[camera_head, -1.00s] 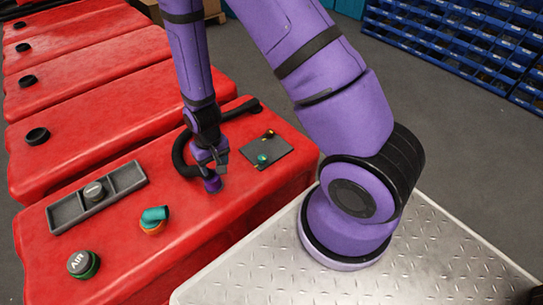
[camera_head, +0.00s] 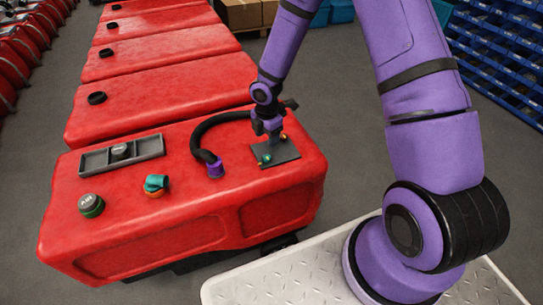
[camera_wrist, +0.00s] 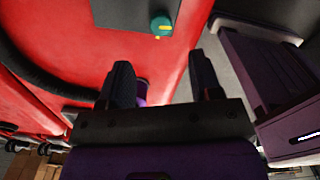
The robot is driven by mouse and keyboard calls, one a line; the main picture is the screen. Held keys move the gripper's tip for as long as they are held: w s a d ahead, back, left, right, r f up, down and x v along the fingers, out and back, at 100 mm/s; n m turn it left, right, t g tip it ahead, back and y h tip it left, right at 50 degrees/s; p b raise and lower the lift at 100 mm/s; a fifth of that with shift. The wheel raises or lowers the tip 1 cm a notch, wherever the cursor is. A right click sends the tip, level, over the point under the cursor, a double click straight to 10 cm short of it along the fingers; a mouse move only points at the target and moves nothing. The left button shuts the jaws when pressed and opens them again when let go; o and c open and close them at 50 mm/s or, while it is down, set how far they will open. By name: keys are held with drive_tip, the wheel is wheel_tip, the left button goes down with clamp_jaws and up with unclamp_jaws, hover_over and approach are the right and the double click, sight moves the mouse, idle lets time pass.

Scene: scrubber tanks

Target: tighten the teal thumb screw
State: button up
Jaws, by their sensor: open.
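The teal thumb screw (camera_head: 265,158) stands on a dark grey plate (camera_head: 287,153) on the red tank's top. In the wrist view the screw (camera_wrist: 161,25) is a round teal knob with a yellow mark, near the plate's (camera_wrist: 115,14) edge. My gripper (camera_head: 273,138) is above the plate, close to the screw. The wrist view shows my gripper (camera_wrist: 163,80) open, fingers apart with nothing between them. The screw lies beyond the fingertips, apart from them. Its thread is hidden.
A black hose (camera_head: 203,128) with a purple end (camera_head: 215,170) lies left of the plate. A teal elbow (camera_head: 155,183), a round AIR cap (camera_head: 91,204) and a grey tray (camera_head: 95,161) are farther left. A small orange-tipped part (camera_head: 283,136) is at the plate's back.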

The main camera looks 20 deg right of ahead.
sight(267, 156)
wheel_tip(267, 156, down, 9)
drive_tip(key=shift+f, duration=0.15)
idle(0.4)
drive_tip(key=c, duration=0.9)
drive_tip(key=shift+c, duration=0.2)
